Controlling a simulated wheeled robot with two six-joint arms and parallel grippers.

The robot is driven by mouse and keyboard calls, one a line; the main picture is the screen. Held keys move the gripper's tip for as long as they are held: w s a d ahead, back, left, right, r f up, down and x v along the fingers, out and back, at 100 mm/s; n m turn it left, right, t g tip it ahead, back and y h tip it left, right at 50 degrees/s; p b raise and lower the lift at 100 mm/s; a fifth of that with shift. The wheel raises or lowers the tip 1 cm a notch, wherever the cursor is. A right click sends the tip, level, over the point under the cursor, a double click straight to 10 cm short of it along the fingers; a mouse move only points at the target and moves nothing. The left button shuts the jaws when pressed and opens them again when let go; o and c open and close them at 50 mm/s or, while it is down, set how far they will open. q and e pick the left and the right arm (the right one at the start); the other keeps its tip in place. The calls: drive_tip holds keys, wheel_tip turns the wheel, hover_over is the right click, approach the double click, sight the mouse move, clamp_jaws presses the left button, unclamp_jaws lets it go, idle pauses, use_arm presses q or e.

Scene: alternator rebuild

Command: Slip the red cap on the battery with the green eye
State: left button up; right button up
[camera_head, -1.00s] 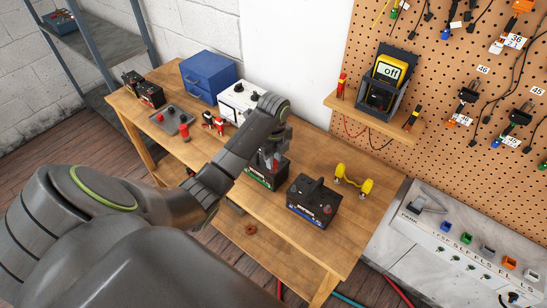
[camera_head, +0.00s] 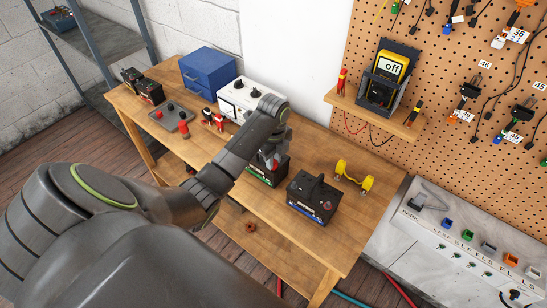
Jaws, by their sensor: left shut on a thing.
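My left gripper (camera_head: 269,157) points down at the top of a dark battery with a green stripe (camera_head: 262,177) on the bench. It is shut on a small red thing that looks like the red cap, mostly hidden by the fingers. Whether it touches the battery's post I cannot tell. A second dark battery with a blue stripe (camera_head: 305,207) and a handle stands to the right, with a red spot on top. I cannot make out a green eye on either battery. My right gripper is not in view.
The wooden bench (camera_head: 285,225) also holds a yellow dumbbell-shaped thing (camera_head: 354,177), a grey tray (camera_head: 163,118) with a red piece on it, a white box (camera_head: 240,98) and a blue drawer box (camera_head: 207,75). Bare wood lies in front of the batteries.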

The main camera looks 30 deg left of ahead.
use_arm(q)
drive_tip(key=shift+f, duration=0.15)
drive_tip(key=o, duration=0.8)
